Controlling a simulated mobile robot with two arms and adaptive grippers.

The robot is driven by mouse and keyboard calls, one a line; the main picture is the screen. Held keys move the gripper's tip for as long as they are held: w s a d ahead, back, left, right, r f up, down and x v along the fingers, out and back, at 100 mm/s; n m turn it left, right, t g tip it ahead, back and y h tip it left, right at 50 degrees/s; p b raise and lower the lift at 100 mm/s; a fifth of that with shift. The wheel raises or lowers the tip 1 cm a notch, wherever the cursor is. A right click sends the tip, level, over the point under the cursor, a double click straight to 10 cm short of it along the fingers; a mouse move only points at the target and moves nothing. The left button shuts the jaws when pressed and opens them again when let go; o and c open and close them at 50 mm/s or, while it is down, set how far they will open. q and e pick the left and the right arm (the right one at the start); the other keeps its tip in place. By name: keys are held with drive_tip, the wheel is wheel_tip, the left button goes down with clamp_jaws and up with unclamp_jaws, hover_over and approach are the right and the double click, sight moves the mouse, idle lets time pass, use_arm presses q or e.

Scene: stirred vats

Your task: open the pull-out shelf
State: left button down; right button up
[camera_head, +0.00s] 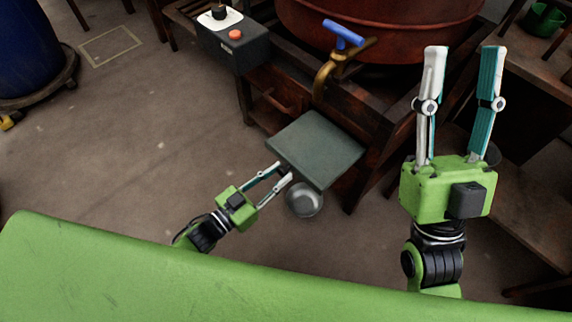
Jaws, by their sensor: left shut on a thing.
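The pull-out shelf (315,148), a flat dark grey-green panel, sticks out from the wooden vat stand below the brass tap. My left gripper (281,172) is at the shelf's near left edge, with its fingers shut on that edge. The exact grip is partly hidden under the panel. My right gripper (464,55) is open and empty, its two fingers wide apart, to the right of the shelf and in front of the stand in the picture.
A red-brown vat (385,25) stands on the wooden stand. A tap with a blue handle (343,34) hangs over the shelf. A control box with an orange button (236,35) is at left. A round metal object (304,199) shows below the shelf.

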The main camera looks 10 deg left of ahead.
use_arm(q)
drive_tip(key=shift+s+a, duration=0.3)
drive_tip(key=shift+s, duration=0.15)
use_arm(e)
drive_tip(key=shift+w+a+f+g, duration=0.15)
drive_tip(key=shift+w+f+g, duration=0.25)
drive_tip(key=shift+w+f, duration=0.3)
drive_tip(key=shift+w+r, duration=0.1)
use_arm(q)
drive_tip(key=c, duration=1.7)
unclamp_jaws()
drive_tip(key=v, duration=1.2)
